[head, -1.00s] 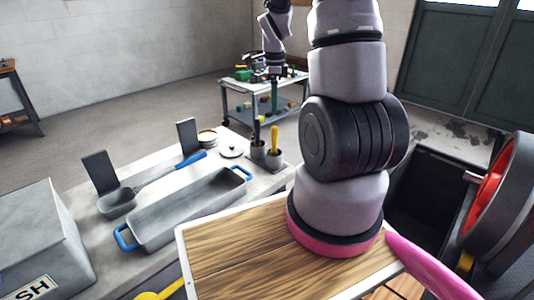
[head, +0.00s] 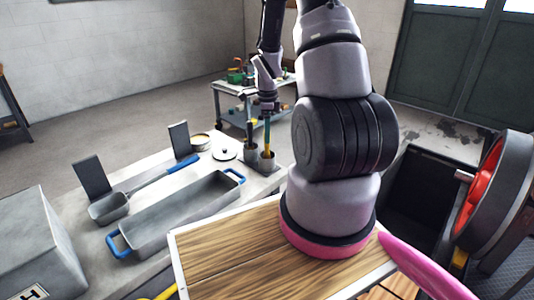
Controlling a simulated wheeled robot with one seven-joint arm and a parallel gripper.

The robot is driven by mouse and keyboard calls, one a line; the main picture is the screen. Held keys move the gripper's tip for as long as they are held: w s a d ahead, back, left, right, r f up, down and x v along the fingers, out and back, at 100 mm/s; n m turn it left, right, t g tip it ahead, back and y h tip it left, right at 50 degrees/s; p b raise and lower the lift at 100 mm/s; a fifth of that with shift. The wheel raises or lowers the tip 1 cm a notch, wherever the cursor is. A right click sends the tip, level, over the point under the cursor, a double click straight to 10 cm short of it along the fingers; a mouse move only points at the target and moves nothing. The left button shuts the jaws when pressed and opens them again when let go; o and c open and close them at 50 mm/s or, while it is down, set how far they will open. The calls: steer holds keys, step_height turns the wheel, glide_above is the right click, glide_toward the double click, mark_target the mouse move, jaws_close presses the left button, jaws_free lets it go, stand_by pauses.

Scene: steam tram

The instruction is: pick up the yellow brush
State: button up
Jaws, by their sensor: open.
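The yellow brush (head: 267,149) stands upright in the right one of two small grey cups on the grey worktop. Only a short part of its yellow handle shows. My gripper (head: 267,127) points down right over this cup, with its teal fingers at the handle and hiding its upper part. The gripper is open. It is too small in the picture to tell whether the fingers touch the handle. The cup (head: 267,163) hides the lower end of the brush.
A dark-handled tool (head: 250,134) stands in the left cup (head: 251,156), close beside my gripper. A round lid (head: 225,154), an open tin (head: 200,142), a blue-handled shovel (head: 147,182) and a grey tray (head: 181,216) lie to the left. A cart (head: 222,99) stands behind.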

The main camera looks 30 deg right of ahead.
jaws_close()
